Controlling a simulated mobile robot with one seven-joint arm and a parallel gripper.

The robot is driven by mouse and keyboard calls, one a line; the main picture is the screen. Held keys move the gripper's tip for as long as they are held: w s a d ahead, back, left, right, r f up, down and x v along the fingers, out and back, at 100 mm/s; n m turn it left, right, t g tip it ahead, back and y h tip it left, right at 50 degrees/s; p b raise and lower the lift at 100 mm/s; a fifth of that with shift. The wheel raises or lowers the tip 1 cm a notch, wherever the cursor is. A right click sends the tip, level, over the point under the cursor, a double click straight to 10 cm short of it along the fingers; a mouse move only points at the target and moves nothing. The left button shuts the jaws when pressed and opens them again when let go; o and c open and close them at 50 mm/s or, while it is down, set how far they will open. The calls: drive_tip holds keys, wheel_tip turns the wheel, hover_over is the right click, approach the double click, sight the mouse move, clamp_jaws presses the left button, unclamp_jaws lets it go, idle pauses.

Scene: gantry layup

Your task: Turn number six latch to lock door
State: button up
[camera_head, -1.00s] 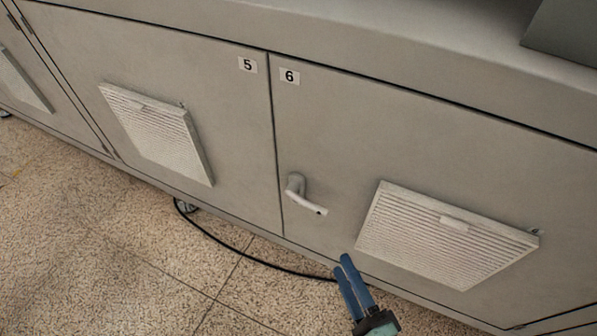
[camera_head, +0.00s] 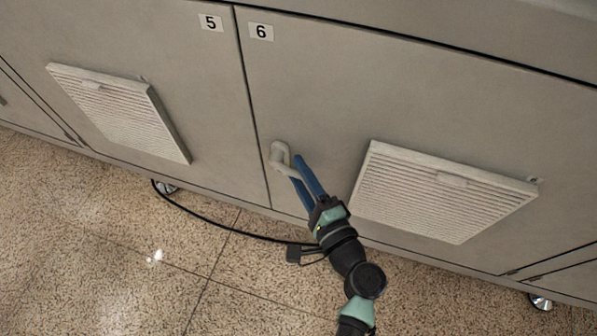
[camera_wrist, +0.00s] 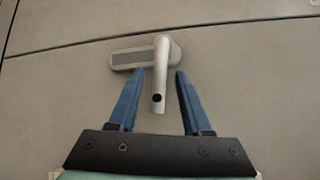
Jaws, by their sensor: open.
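The number six door (camera_head: 330,90) is a grey panel that looks flush with its neighbour. Its latch (camera_head: 280,156) is a light grey lever near the door's left edge. In the wrist view the latch lever (camera_wrist: 161,75) runs from its mounting plate toward me, with a dark hole near its end. My gripper (camera_head: 296,166) has two blue fingers reaching up to the latch. In the wrist view my gripper (camera_wrist: 160,75) is open, with one finger on each side of the lever and gaps visible beside it. In the head view the fingers partly hide the lever.
A white vent grille (camera_head: 440,195) protrudes from door six, right of my gripper. Door five (camera_head: 190,80) adjoins on the left, with another grille (camera_head: 120,110). A black cable (camera_head: 215,228) lies on the speckled floor (camera_head: 120,240), below the cabinet. Casters show beneath.

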drive_tip(key=shift+w+a, duration=0.2)
drive_tip(key=shift+w, duration=0.15)
clamp_jaws()
idle(1.2)
